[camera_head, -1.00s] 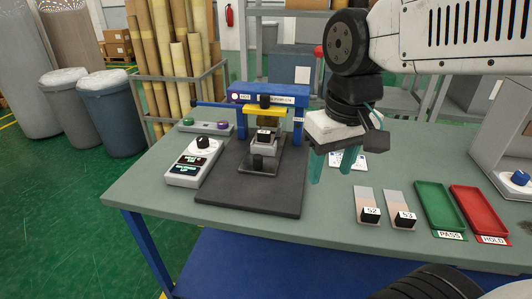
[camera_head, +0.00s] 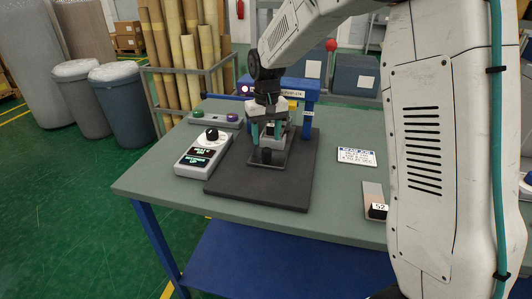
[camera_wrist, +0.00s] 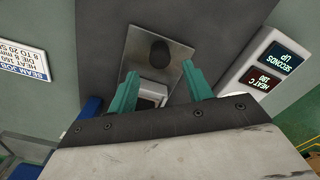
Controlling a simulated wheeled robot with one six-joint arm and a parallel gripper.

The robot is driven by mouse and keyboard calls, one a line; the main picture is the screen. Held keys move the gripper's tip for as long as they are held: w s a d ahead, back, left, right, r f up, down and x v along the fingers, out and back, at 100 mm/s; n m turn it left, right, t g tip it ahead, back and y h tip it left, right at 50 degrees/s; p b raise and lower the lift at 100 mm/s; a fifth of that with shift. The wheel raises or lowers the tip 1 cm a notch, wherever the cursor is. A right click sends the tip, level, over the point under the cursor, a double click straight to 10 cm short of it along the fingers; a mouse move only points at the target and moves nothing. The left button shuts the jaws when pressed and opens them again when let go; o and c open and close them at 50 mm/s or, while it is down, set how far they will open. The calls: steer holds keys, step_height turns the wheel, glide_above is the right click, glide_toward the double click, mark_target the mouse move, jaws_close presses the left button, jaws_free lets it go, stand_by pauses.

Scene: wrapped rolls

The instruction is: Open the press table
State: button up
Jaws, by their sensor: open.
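The press (camera_head: 300,88) has a blue frame and stands on a dark base plate (camera_head: 250,190). Its press table is a grey metal plate (camera_head: 281,160) with an upright black knob (camera_head: 266,156) near its front edge. In the wrist view the plate (camera_wrist: 135,50) and its knob (camera_wrist: 160,52) lie just beyond my fingertips. My gripper (camera_head: 267,139) is open, its teal fingers pointing down over the table behind the knob. In the wrist view the gripper (camera_wrist: 160,80) has a pale block (camera_wrist: 153,91) showing between its fingers, and the knob is apart from them. My arm hides much of the press.
A control box (camera_head: 204,150) with a dial and displays stands left of the base, near a button strip (camera_head: 215,119). A printed card (camera_head: 356,157) and a sample strip marked 52 (camera_head: 373,191) lie to the right. My arm hides the right of the bench.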

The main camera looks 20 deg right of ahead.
mark_target(266, 149)
step_height(266, 149, down, 7)
steer(key=shift+r, duration=0.1)
stand_by(0.3)
